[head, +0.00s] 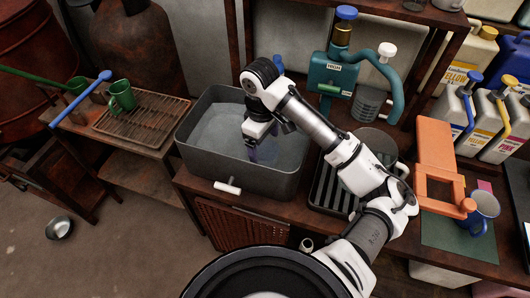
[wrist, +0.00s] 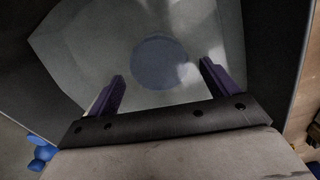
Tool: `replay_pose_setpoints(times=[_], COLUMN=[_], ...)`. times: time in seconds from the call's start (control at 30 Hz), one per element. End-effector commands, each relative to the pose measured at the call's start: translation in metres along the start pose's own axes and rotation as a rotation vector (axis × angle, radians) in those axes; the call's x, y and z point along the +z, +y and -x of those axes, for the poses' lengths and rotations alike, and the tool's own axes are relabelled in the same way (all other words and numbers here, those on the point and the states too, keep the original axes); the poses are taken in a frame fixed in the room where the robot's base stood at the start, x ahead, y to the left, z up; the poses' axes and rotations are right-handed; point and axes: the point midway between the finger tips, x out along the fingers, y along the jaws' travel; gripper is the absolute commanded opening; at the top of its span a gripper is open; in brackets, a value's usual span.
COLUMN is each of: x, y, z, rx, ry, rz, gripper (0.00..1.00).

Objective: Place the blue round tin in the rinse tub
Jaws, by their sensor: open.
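The rinse tub (head: 190,158) is a grey rectangular basin with greyish water in it, left of centre in the head view; its wall also shows in the wrist view (wrist: 275,60). A blue round disc, which looks like the blue round tin (wrist: 160,60), lies inside the tub in the wrist view, seemingly under the water. My gripper (head: 262,150) points down into the tub. Its purple fingers are apart in the wrist view (wrist: 162,72), with the disc beyond them and nothing held between. In the head view my arm and gripper hide the tin.
A draining rack (head: 322,190) stands right of the tub, partly behind my arm. A teal pump (head: 330,75) stands behind it. An orange bracket (head: 435,150) and blue mug (head: 483,208) are at right. A green mug (head: 122,96) stands on the left-hand grate (head: 150,120).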

Motion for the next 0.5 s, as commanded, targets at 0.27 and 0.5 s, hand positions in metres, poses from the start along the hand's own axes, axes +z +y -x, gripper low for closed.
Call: replay_pose_setpoints(times=[0.27, 0.5], x=[0.000, 0.000], y=[0.001, 0.000], z=[0.046, 0.058], rx=[0.003, 0.001], ry=[0.000, 0.000], rz=[0.000, -0.001], gripper=[0.86, 0.86])
